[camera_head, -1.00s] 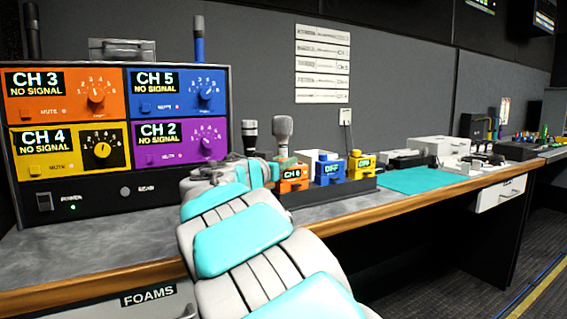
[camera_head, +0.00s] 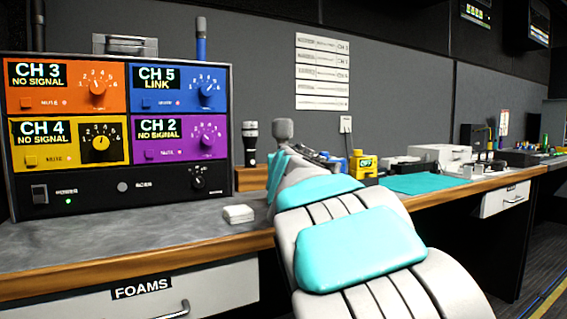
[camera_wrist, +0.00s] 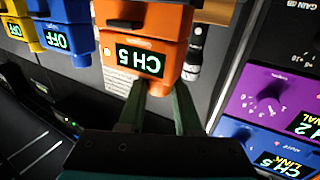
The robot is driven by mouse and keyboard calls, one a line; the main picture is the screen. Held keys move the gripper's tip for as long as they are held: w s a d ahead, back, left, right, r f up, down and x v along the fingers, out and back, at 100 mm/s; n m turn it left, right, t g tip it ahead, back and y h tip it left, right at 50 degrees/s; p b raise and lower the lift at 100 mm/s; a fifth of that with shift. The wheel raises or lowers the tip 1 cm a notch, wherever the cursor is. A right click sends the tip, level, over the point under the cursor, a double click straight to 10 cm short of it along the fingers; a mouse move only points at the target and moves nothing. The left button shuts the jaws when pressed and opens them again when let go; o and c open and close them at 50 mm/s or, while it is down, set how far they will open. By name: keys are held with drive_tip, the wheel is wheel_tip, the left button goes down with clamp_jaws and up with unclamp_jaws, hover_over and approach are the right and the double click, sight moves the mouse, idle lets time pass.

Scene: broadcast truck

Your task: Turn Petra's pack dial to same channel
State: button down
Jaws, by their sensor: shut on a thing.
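An orange pack (camera_wrist: 146,50) in the wrist view reads CH 5. My gripper (camera_wrist: 166,88) is shut at the pack's near edge, below the display, on what seems to be its dial; the dial itself is hidden between the fingers. In the head view my arm covers the orange pack and my fingertips. The receiver rack has a blue panel (camera_head: 176,88) reading CH 5 LINK. Its orange panel (camera_head: 66,85) reads CH 3, yellow panel (camera_head: 69,143) CH 4 and purple panel (camera_head: 179,139) CH 2, all with NO SIGNAL.
A yellow pack (camera_head: 363,165) and a blue pack (camera_wrist: 61,38) stand beside the orange one; the blue one reads OFF. A black microphone (camera_head: 250,143) stands nearby. A small white stack (camera_head: 238,213) lies on the desk (camera_head: 130,232). Paper strips (camera_head: 322,72) hang on the wall.

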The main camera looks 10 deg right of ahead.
drive_tip(key=y+p, duration=0.1)
drive_tip(key=n+y+p, duration=0.2)
drive_tip(key=y+p, duration=0.1)
drive_tip(key=shift+r, duration=0.25)
drive_tip(key=n+y+p, duration=0.3)
drive_tip(key=y, duration=0.1)
drive_tip(key=shift+d+f+g, duration=0.15)
drive_tip(key=shift+g, duration=0.25)
drive_tip(key=n+g+y, duration=0.1)
drive_tip(key=n+y, duration=0.1)
drive_tip(key=y, duration=0.1)
drive_tip(key=n+g+y+p, duration=0.1)
drive_tip(key=y, duration=0.1)
drive_tip(key=shift+w+f+n+g, duration=0.1)
drive_tip(key=shift+f+n+g, duration=0.2)
drive_tip(key=shift+f+n, duration=0.1)
drive_tip(key=shift+r+n+g+y, duration=0.1)
drive_tip(key=shift+n+g+y, duration=1.2)
drive_tip(key=shift+g+y, duration=0.25)
drive_tip(key=shift+a+r, duration=0.1)
drive_tip(key=shift+a, duration=0.1)
drive_tip(key=c, duration=0.6)
unclamp_jaws()
drive_tip(key=shift+d, duration=0.1)
